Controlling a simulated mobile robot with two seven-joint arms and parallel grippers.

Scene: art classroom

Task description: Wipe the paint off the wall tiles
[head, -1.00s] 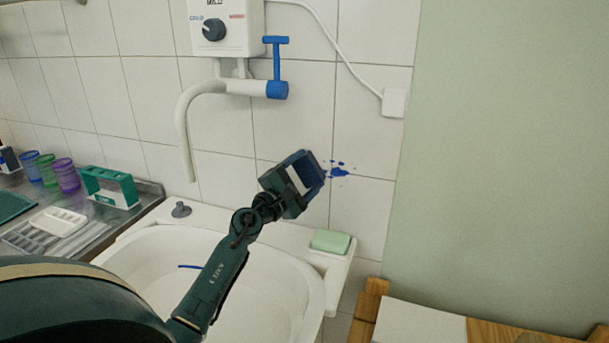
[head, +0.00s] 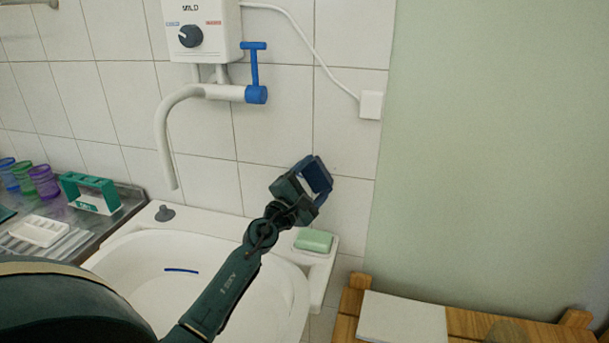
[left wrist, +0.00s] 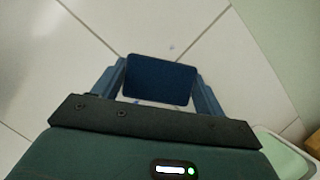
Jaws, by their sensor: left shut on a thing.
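My left gripper (head: 318,178) is at the white wall tiles (head: 345,145), above the back right corner of the basin. It is shut on a dark blue pad (left wrist: 160,80), which faces the tiles in the left wrist view. I cannot tell whether the pad touches the wall. A small faint speck (left wrist: 171,46) shows on the tile just beyond the pad. The gripper covers part of the wall in the head view, and no large blue paint patch shows around it. My right gripper is not in view.
A white basin (head: 120,250) with a thin blue streak (head: 181,270) lies below. A pale green block (head: 313,240) sits on its corner. A blue-handled tap (head: 256,94) and water heater (head: 200,30) are above left. A wooden stand (head: 480,325) is at right.

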